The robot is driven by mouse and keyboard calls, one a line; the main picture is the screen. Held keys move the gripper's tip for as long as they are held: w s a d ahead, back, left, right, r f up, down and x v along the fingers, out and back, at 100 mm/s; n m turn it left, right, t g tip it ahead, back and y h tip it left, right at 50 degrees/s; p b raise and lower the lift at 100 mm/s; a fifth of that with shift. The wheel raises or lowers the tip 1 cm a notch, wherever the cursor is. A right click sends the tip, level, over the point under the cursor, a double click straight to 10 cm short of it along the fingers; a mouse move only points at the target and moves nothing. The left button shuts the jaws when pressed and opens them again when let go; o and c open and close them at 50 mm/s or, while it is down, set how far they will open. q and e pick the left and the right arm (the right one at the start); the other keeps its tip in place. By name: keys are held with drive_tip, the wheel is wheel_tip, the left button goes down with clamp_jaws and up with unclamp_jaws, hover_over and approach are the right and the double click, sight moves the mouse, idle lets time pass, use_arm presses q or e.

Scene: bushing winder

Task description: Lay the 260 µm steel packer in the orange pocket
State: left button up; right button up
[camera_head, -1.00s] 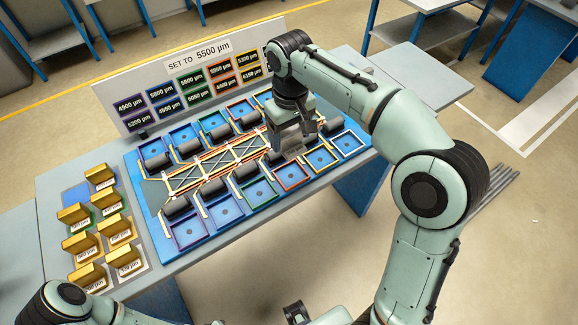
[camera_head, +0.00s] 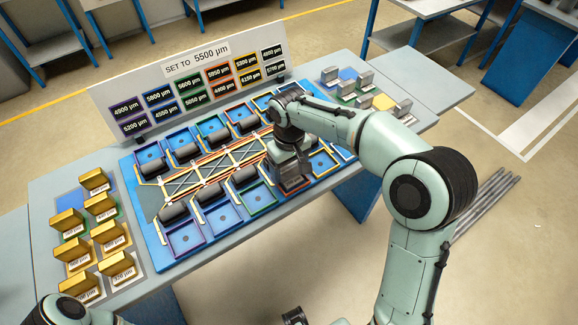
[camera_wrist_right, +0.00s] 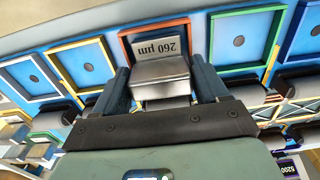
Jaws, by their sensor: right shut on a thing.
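My right gripper (camera_head: 291,186) is shut on the 260 µm steel packer, a grey metal block with a white label. In the right wrist view the packer (camera_wrist_right: 160,68) sits between the two fingers (camera_wrist_right: 163,84), its label facing the camera. The orange pocket (camera_wrist_right: 127,32) is a blue square recess with an orange rim. The packer is over this pocket, with rim showing around it; whether it touches the floor I cannot tell. In the head view the gripper mostly hides the pocket. My left gripper is not in view; only part of the left arm shows at bottom left.
Blue pockets with coloured rims line the board (camera_head: 150,225), with dark rollers (camera_head: 174,212) and an X-braced frame between them. A sign (camera_head: 195,60) stands behind. Gold labelled packers (camera_head: 108,235) stand at left; grey ones (camera_head: 365,82) stand at right.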

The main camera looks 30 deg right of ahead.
sight(289, 166)
drive_tip(key=shift+f, duration=0.2)
drive_tip(key=o, duration=1.2)
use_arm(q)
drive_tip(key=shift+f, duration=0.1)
use_arm(e)
drive_tip(key=shift+o, duration=0.2)
drive_tip(key=shift+r, duration=0.15)
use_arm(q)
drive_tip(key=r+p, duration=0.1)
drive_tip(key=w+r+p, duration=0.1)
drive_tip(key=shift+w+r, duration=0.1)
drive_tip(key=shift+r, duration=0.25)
use_arm(e)
wheel_tip(289, 166, up, 12)
